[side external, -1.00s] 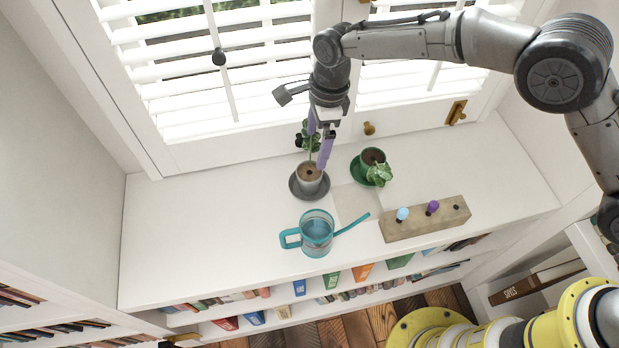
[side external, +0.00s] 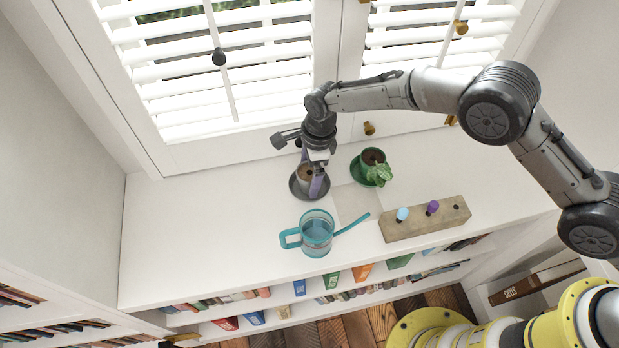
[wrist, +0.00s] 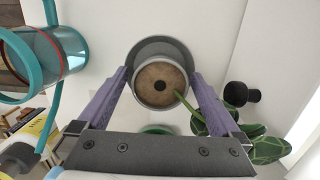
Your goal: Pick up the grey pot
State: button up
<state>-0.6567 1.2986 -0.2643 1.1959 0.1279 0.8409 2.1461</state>
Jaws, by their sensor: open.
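The grey pot (side external: 304,172) stands on a dark grey saucer (side external: 295,189) on the white shelf top below the window. In the wrist view the pot (wrist: 147,97) shows from above, with brown soil and a dark centre. A green stem leans out toward the lower right, where large leaves (wrist: 262,147) show. My gripper (side external: 311,175) is open and lowered over the pot. In the wrist view the purple fingers of my gripper (wrist: 160,75) stand on the left and right of the pot, with space visible beside it. My gripper partly hides the pot in the side view.
A green pot (side external: 371,158) with a leafy plant stands close on the right. A teal watering can (side external: 316,234) stands in front, its spout pointing right. A wooden block (side external: 426,219) with coloured knobs lies farther right. The shelf's left part is clear; window shutters are behind.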

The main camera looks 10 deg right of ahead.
aim_at(307, 175)
grip_shut()
dwell(0.5)
jog(key=shift+r, duration=0.25)
jog(key=shift+r, duration=0.25)
notch_tip(307, 175, up, 2)
jog(key=shift+w+r, duration=0.1)
jog(key=shift+r, duration=0.15)
jog(key=s+d+r, duration=0.8)
jog(key=s+r, duration=0.3)
jog(key=r, duration=0.1)
jog(key=shift+d+r, duration=0.3)
jog(key=shift+d, duration=0.1)
